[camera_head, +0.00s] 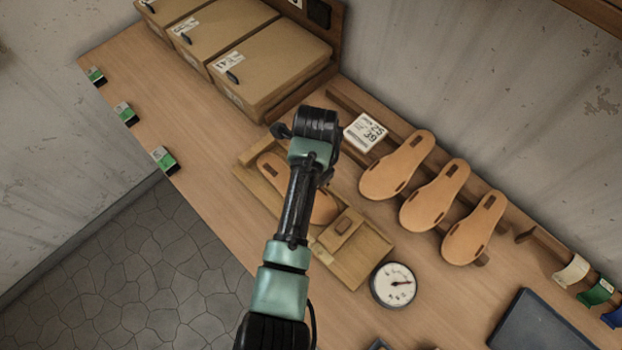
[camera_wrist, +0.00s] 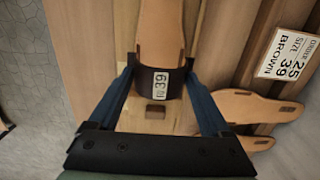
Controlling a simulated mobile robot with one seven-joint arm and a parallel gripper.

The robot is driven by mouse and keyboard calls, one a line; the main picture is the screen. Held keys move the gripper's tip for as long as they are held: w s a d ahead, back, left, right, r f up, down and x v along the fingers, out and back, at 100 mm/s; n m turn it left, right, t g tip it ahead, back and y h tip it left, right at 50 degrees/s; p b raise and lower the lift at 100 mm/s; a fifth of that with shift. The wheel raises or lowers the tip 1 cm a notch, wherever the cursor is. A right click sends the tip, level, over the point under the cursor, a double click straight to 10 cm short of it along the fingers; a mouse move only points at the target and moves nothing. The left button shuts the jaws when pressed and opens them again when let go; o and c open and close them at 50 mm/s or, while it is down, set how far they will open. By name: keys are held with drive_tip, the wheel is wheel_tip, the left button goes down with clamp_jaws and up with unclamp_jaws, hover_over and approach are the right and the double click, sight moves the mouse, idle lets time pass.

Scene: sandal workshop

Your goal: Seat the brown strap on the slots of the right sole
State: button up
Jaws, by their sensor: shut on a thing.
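A tan sole (camera_head: 322,208) lies in a wooden fixture (camera_head: 372,262) on the bench, partly hidden under my arm in the head view. The sole (camera_wrist: 165,28) also shows at the top of the wrist view. My gripper (camera_wrist: 161,78) has its two blue fingers on either side of a dark brown strap (camera_wrist: 146,82) with a white "39" label. The strap is held between the fingers and arches across the sole's end. Whether its ends are in the slots is hidden by the fingers. The strap does not show in the head view.
Three tan soles (camera_head: 434,195) rest on a wooden rack at the right, by an order card (camera_head: 364,132). A round gauge (camera_head: 394,285) stands beside the fixture. Cardboard boxes (camera_head: 270,65) stand at the back. Coloured straps (camera_head: 597,292) and a dark tray (camera_head: 537,325) are lower right.

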drive_tip(key=shift+f+b, duration=2.4)
drive_tip(key=shift+f, duration=0.2)
drive_tip(key=shift+f, duration=0.35)
drive_tip(key=o, duration=0.9)
drive_tip(key=r, duration=1.2)
drive_tip(key=shift+s+d+r, duration=0.1)
drive_tip(key=shift+s+d, duration=0.05)
drive_tip(key=shift+s, duration=0.1)
drive_tip(key=shift+r+p, duration=0.45)
drive_tip(key=shift+p, duration=0.15)
drive_tip(key=shift+f, duration=0.1)
